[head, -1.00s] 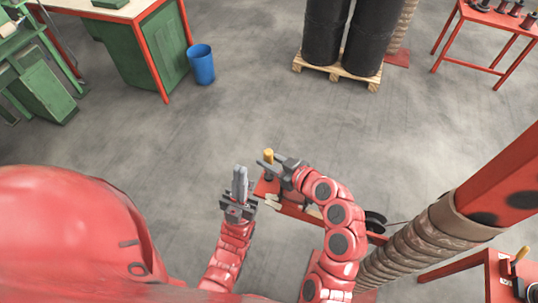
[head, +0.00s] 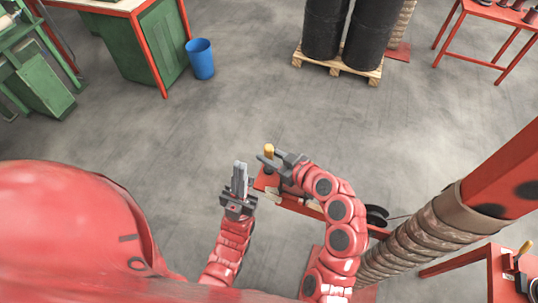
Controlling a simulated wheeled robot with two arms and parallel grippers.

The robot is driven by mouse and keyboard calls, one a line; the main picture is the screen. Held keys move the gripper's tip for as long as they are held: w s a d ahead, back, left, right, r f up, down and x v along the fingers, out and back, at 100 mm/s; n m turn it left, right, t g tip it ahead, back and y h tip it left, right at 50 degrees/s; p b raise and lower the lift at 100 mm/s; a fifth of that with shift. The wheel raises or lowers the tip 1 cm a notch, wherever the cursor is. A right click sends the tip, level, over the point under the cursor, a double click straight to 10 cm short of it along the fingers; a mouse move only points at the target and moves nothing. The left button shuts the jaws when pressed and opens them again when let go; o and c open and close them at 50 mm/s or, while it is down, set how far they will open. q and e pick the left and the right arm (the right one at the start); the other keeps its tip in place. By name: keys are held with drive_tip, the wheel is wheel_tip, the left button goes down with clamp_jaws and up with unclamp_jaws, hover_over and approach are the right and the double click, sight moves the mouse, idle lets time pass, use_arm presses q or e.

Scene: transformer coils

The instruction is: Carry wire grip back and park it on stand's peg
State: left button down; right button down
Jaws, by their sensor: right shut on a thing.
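My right gripper (head: 283,160) is shut at a small tool with a yellow handle (head: 268,150), which looks like the wire grip. The handle stands up beside the fingers; the rest of the tool is hidden by the gripper. Just below is the near end of a red stand (head: 262,183), partly covered by my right arm. I cannot make out its peg, or whether the tool touches the stand. My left gripper (head: 239,177) points up, empty, left of the stand, its two fingers close together.
A black spool (head: 376,216) sits at the stand's right end, with a thin wire toward the wrapped coil column (head: 420,240). A red table (head: 480,265) with another yellow-handled tool is at lower right. A blue bin (head: 201,60) and pallet (head: 338,66) stand far off on open floor.

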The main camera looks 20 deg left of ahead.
idle(0.4)
drive_tip(key=shift+f+b, duration=0.2)
drive_tip(key=shift+b, duration=0.2)
drive_tip(key=shift+f+b, duration=1.2)
drive_tip(key=shift+b, duration=0.05)
drive_tip(key=shift+f+b, duration=0.8)
drive_tip(key=shift+b, duration=0.2)
drive_tip(key=c, duration=0.5)
unclamp_jaws()
